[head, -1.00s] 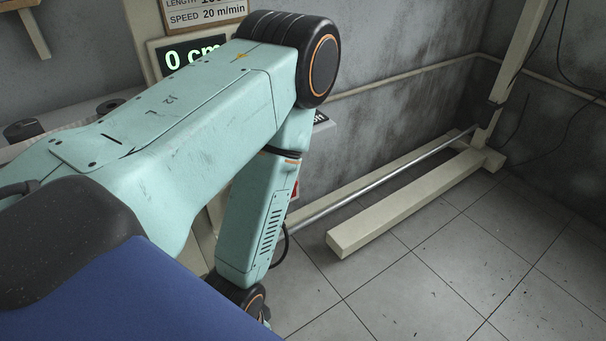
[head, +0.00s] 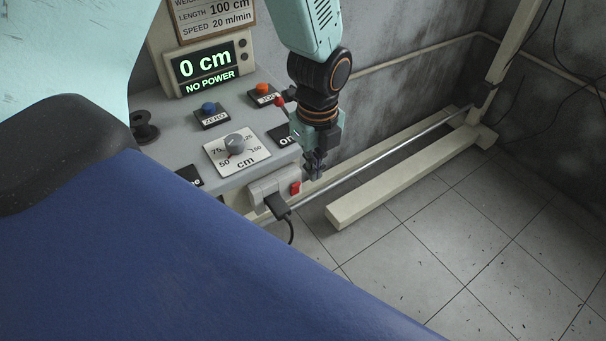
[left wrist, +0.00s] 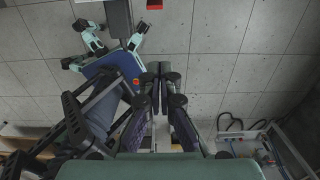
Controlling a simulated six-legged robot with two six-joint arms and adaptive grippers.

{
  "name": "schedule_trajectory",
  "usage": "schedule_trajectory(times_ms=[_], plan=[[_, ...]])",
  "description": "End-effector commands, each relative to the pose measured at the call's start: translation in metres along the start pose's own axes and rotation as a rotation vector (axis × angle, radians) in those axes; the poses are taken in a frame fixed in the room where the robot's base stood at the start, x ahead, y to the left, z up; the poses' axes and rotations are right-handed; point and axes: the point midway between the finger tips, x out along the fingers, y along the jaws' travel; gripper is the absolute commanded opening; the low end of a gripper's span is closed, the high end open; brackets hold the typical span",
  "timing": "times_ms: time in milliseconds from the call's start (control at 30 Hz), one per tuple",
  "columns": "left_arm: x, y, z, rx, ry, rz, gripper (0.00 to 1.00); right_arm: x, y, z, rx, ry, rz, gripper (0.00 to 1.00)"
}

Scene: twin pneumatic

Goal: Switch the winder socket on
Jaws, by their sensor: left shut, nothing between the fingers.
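The winder socket (head: 265,189) is a pale block on the front of the grey winder, with a black plug (head: 277,206) and cable in it. A red rocker switch (head: 295,188) sits at its right end; its on or off position is too small to tell. The winder display (head: 205,67) reads "0 cm" and "NO POWER". My left gripper (head: 315,175) points down just above and to the right of the red switch; I cannot tell if they touch. Its fingers are shut and empty, and also show in the left wrist view (left wrist: 160,88). My right gripper is not in view.
The winder top carries a dial (head: 235,144), a blue button (head: 208,108) and an orange button (head: 262,88) close to my left arm. A cream floor frame (head: 400,180) with a metal rod stands to the right. Tiled floor lies clear in front of it.

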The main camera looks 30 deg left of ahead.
Motion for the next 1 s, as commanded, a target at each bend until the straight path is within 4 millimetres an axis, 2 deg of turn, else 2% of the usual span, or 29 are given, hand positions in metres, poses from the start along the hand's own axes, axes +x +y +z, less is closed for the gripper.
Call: schedule_trajectory(times_ms=[367, 467, 933, 1000], plan=[[0.007, 0.001, 0.000, 0.000, 0.001, 0.002, 0.00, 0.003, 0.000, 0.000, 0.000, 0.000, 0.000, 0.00], [0.019, 0.001, -0.001, 0.000, 0.002, 0.004, 0.00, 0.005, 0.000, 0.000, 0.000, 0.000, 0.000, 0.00], [0.107, 0.002, -0.001, 0.000, 0.002, 0.005, 0.00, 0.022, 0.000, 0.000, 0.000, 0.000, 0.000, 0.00], [0.100, 0.000, 0.009, -0.004, 0.003, -0.003, 0.00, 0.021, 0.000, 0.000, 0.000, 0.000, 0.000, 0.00]])
